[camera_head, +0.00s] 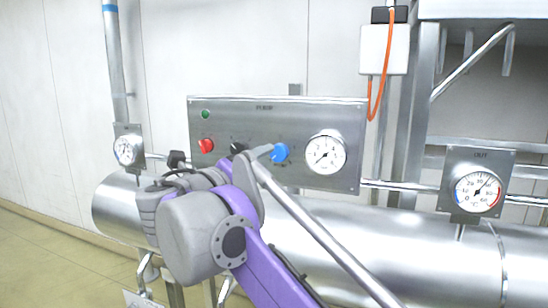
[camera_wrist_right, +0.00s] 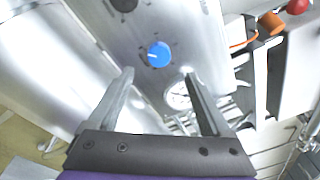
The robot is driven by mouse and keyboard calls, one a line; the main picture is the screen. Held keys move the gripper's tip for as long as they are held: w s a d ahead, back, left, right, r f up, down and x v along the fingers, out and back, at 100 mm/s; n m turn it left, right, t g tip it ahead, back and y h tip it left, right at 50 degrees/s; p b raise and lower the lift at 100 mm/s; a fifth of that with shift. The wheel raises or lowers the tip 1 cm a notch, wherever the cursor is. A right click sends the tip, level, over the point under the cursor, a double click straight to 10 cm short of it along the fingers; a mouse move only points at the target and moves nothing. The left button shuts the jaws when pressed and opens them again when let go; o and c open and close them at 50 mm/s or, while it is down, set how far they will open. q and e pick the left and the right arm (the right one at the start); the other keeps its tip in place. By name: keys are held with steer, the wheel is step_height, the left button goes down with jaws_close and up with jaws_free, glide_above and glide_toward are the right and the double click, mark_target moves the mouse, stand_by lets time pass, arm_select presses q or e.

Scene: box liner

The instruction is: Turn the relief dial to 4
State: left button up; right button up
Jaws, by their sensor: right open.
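A blue dial (camera_head: 280,152) sits on the steel control panel (camera_head: 270,113), left of the panel's round gauge (camera_head: 325,154). Its label and scale are too small to read, so I cannot tell its number. The blue dial also shows in the right wrist view (camera_wrist_right: 159,54), with a white mark toward its left side. My right gripper (camera_head: 262,153) is in front of the panel, close to the blue dial. In the right wrist view the gripper (camera_wrist_right: 159,76) is open and empty, with the dial just beyond its fingertips. My left gripper is not in view.
A black knob (camera_head: 239,147), a red button (camera_head: 206,146) and a green lamp (camera_head: 206,114) are left of the dial. Large steel pipes run below the panel. More gauges stand at the left (camera_head: 125,150) and right (camera_head: 478,192). An orange cable (camera_head: 382,75) hangs above.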

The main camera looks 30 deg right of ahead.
mark_target(277, 153)
steer(key=x, duration=0.8)
steer(key=shift+w+d+p, duration=0.1)
steer(key=shift+w+p, duration=0.1)
steer(key=shift+p, duration=0.1)
jaws_close()
